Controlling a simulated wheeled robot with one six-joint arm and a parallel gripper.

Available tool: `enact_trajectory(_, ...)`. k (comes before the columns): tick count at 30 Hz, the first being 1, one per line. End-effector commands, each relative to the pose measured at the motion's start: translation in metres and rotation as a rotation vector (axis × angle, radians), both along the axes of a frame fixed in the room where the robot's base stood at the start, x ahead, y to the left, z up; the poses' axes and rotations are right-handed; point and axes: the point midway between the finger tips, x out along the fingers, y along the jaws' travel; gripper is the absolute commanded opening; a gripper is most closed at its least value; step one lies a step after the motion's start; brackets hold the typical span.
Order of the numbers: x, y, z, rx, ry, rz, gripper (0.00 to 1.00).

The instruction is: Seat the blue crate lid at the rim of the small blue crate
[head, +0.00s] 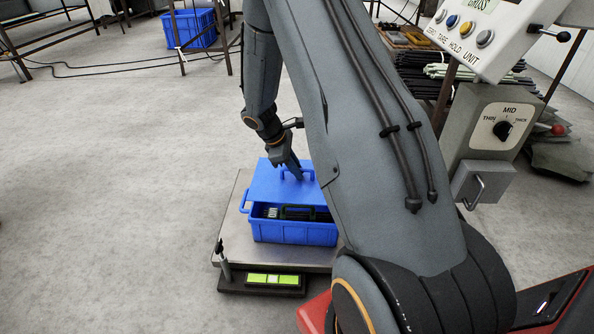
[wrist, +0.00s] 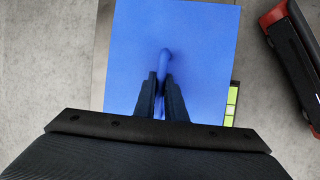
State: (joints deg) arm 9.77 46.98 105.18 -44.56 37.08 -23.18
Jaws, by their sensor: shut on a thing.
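The small blue crate (head: 290,231) stands on a metal-topped floor scale, with dark items showing inside its open front part. The blue crate lid (head: 268,183) is above the back part of the crate, tilted, with its far side raised and the front of the crate uncovered. In the wrist view the lid (wrist: 205,60) fills the middle as a flat blue sheet. My gripper (head: 296,172) is shut on the lid's handle, which also shows between the fingers in the wrist view (wrist: 164,62). Whether the lid's lower edge touches the rim I cannot tell.
The scale platform (head: 232,222) has a green display (head: 273,279) at its front. A grey machine with a THIN/MID/THICK dial (head: 503,130) stands at the right. Another blue crate (head: 193,29) is at the back. The floor on the left is clear apart from cables.

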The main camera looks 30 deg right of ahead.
Motion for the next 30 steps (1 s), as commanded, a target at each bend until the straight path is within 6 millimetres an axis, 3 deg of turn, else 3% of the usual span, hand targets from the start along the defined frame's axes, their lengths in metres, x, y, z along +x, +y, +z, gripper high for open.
enact_trajectory(5,0.0,0.001,0.002,-0.002,-0.003,0.002,0.0)
enact_trajectory(24,0.001,0.001,-0.052,0.0,-0.002,0.0,0.0)
enact_trajectory(30,0.001,0.001,-0.058,-0.002,-0.003,0.002,0.0)
